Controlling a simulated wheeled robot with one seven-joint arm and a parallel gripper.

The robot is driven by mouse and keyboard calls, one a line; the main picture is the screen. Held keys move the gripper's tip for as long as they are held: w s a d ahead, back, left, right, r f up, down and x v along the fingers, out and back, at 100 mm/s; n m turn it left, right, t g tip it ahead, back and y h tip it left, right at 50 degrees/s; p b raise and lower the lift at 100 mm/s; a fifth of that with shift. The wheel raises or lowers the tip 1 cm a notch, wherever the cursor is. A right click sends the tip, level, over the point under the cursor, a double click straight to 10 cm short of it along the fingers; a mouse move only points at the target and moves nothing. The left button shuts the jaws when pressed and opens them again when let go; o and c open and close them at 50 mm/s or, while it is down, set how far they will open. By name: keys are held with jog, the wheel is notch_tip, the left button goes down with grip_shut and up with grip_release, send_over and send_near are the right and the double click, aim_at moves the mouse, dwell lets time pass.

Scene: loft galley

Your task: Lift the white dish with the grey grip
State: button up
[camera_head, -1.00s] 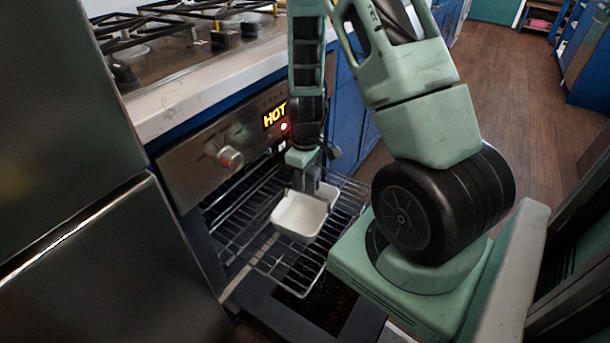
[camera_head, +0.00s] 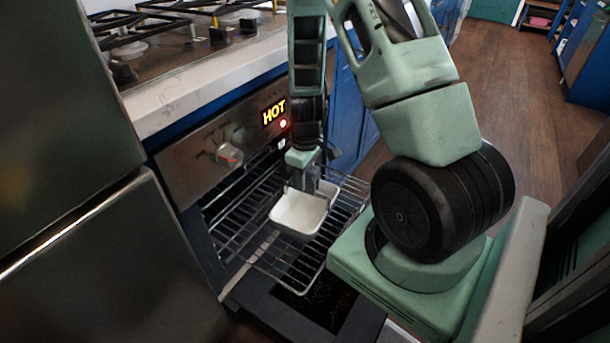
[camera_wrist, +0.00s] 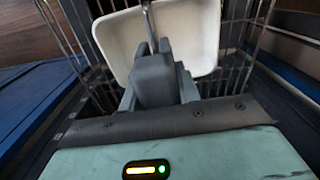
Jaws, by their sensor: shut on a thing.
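The white dish (camera_head: 297,214) is shallow with rounded corners and sits over the wire rack in front of the open oven. My gripper (camera_head: 308,182) reaches down from above, its fingers over the dish. In the wrist view, the dish (camera_wrist: 196,38) lies beyond the fingers, and my gripper (camera_wrist: 156,72) is shut on its grip. A thin grey bar (camera_wrist: 148,14) crosses the dish there, and the fingers cover most of the grip. The dish looks nearly level. I cannot tell whether it is clear of the rack.
The pulled-out wire oven rack (camera_head: 275,262) lies below the dish, above the lowered oven door (camera_head: 318,305). The oven panel (camera_head: 222,142) shows a lit HOT sign (camera_head: 273,112) and a red light. A steel cabinet (camera_head: 100,265) stands close at left. Floor is clear at upper right.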

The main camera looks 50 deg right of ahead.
dwell(0.3)
jog(key=shift+f+b, duration=0.85)
jog(key=shift+f, duration=0.25)
jog(key=shift+f, duration=0.15)
jog(key=shift+f+b, duration=0.75)
jog(key=shift+f, duration=0.1)
jog(key=shift+r, duration=0.2)
jog(key=shift+r+p, duration=2.85)
jog(key=shift+r, duration=0.05)
